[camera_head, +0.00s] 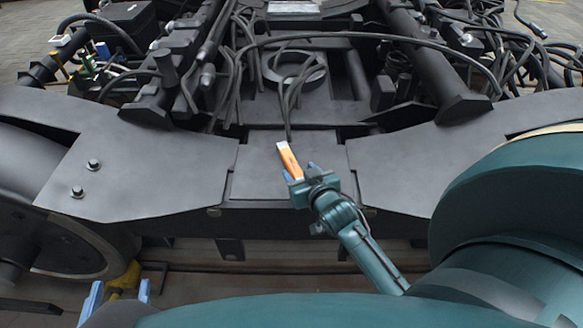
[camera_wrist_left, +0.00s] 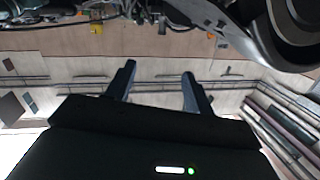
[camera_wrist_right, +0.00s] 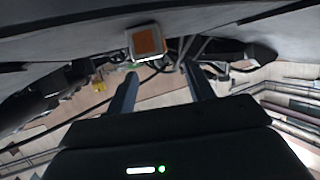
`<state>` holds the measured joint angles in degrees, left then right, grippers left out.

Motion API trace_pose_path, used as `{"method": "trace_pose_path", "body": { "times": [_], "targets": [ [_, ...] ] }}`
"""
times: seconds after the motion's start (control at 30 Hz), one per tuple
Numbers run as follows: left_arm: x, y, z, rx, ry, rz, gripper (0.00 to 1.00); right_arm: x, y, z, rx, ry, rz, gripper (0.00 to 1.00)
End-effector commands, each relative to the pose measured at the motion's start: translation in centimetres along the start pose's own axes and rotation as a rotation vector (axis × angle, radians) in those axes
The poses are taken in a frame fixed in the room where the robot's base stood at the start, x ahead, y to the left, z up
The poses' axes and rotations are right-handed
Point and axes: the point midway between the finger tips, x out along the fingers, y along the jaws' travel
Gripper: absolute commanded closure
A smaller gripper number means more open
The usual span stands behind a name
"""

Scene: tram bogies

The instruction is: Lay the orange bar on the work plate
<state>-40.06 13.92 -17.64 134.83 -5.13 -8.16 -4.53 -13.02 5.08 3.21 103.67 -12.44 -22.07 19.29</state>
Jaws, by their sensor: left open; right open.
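The orange bar (camera_head: 289,160), with pale edges, is at the middle plate (camera_head: 255,183) of the dark bogie frame, its far end pointing up and slightly left. Whether it rests flat on the plate is hard to tell. My right gripper (camera_head: 300,171) is open at the bar's near end. In the right wrist view the bar's square orange end (camera_wrist_right: 148,41) shows just beyond the open fingertips (camera_wrist_right: 160,70); the fingers do not press on it. My left gripper (camera_head: 120,286) is open and empty at the lower left, also in the left wrist view (camera_wrist_left: 159,70).
Dark frame arms (camera_head: 140,170) spread to both sides, with bolts on the left one. Cables and a coiled hose (camera_head: 295,75) lie behind the plate. A wheel (camera_head: 60,240) stands at the left. A yellow part (camera_head: 127,278) is near my left gripper.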

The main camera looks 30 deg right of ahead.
Motion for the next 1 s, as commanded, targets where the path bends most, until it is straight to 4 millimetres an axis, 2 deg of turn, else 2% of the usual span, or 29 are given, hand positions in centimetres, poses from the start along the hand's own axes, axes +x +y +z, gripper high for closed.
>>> {"method": "trace_pose_path", "body": {
  "times": [0.2,0.4,0.67,1.0],
  "targets": [
    [0.2,0.5,0.4,0.029,0.083,0.006,0.47,2.7,0.3,0.6,-0.001,0.002,-0.001,0.47],
    [0.2,0.9,-0.1,0.053,0.162,0.015,0.47,5.0,0.3,0.5,0.0,0.001,-0.001,0.47],
    [0.1,0.9,-0.3,0.056,0.173,0.016,0.47,5.2,0.4,0.4,0.001,-0.001,-0.001,0.47],
    [0.2,0.9,-0.3,0.056,0.172,0.016,0.47,5.2,0.3,0.4,0.0,0.0,-0.001,0.73]
  ]
}}
